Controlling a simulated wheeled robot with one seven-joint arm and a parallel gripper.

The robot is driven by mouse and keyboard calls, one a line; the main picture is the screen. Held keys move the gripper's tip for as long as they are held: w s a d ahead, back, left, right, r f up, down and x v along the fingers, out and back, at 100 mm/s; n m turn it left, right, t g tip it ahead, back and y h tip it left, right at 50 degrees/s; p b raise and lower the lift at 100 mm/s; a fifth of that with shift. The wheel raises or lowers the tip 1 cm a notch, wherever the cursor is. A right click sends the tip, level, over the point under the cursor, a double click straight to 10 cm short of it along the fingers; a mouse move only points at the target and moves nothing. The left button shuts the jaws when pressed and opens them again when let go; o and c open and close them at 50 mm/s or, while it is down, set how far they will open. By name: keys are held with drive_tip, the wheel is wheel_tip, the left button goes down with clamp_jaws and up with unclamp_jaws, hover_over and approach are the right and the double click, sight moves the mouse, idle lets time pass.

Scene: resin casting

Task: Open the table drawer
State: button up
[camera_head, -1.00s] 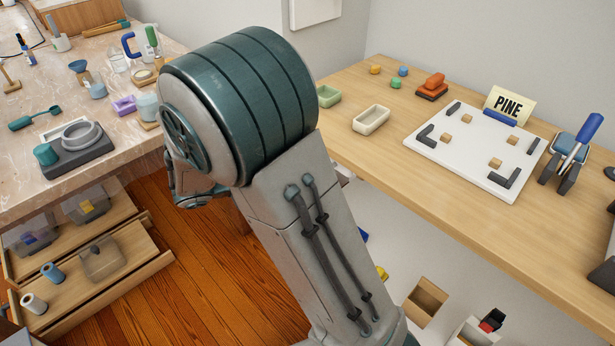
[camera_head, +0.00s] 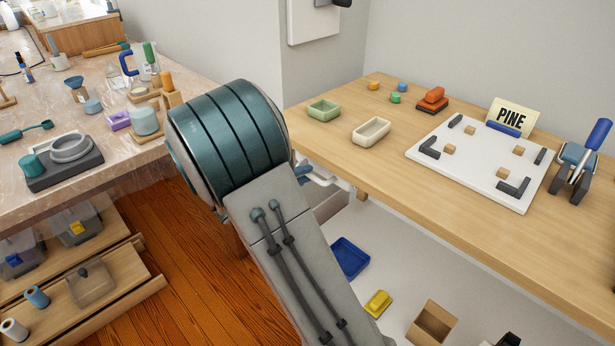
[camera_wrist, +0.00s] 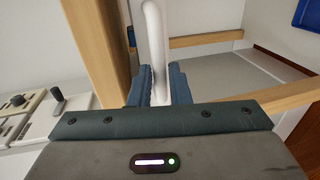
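In the wrist view, a white bar handle (camera_wrist: 153,35) runs down between the two blue-grey fingers of my gripper (camera_wrist: 160,85). The fingers are close against it on both sides and look shut on it. A wooden board (camera_wrist: 92,45) stands just left of the handle. In the head view, the wooden table (camera_head: 420,195) is on the right, and white and blue parts (camera_head: 320,179) show beside my arm under its near-left edge. My arm hides most of that spot, so how far the drawer is out cannot be told there.
On the table are a white board (camera_head: 470,185), a PINE card (camera_head: 510,115), a cream tray (camera_head: 371,130) and a green tray (camera_head: 323,109). Below it lie a blue tray (camera_head: 350,258), a yellow item (camera_head: 378,302) and an open box (camera_head: 433,323). A marble-topped bench (camera_head: 60,200) with open wooden drawers stands left.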

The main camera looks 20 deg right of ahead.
drive_tip(key=shift+x, duration=0.9)
clamp_jaws()
drive_tip(key=f+v, duration=0.2)
drive_tip(key=v, duration=0.7)
drive_tip(key=f+v, duration=0.2)
drive_tip(key=v, duration=0.8)
drive_tip(key=shift+s+a, duration=0.2)
drive_tip(key=shift+a, duration=0.2)
unclamp_jaws()
drive_tip(key=p+v, duration=0.2)
drive_tip(key=v, duration=1.1)
drive_tip(key=shift+s+a+p, duration=0.2)
drive_tip(key=shift+a+p, duration=0.1)
drive_tip(key=shift+a, duration=0.05)
